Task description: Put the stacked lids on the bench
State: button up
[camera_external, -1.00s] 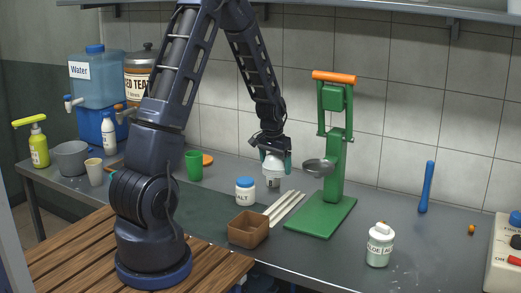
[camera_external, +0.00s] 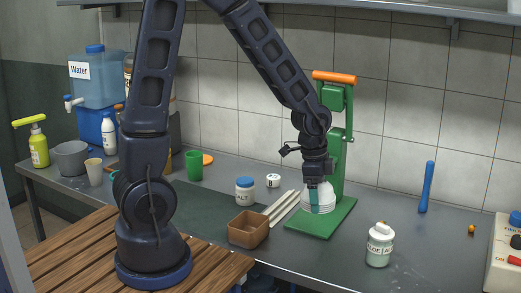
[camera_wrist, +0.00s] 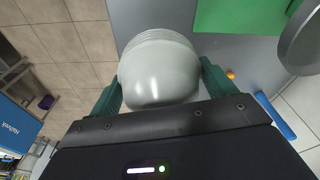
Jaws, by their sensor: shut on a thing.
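The stacked lids (camera_external: 318,203) are a white, domed stack with fine ridges at the rim. My gripper (camera_external: 318,190) is shut on them, its green fingers on either side. In the wrist view the stack (camera_wrist: 158,75) fills the space between the fingers, ridged rim at the far end. In the external view the stack is in front of the green press base (camera_external: 322,222); whether it touches anything below is hard to tell. The grey bench (camera_external: 345,255) extends around the press.
A small white container (camera_external: 273,181) stands behind the pale sticks (camera_external: 282,207). A brown square box (camera_external: 248,229) and a blue-lidded salt jar (camera_external: 244,190) are to the left. A white labelled jar (camera_external: 380,246) stands front right. Bench right of the press is largely clear.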

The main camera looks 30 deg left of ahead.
jog(key=d+r+m+g, duration=0.1)
jog(key=d+r+m, duration=0.1)
jog(key=d+m, duration=0.8)
jog(key=r+m+g+y, duration=0.1)
jog(key=r+m+y, duration=0.1)
jog(key=m, duration=0.9)
send_over(435, 273)
jog(key=f, duration=1.9)
jog(key=shift+w+f, duration=0.25)
jog(key=shift+f, duration=0.15)
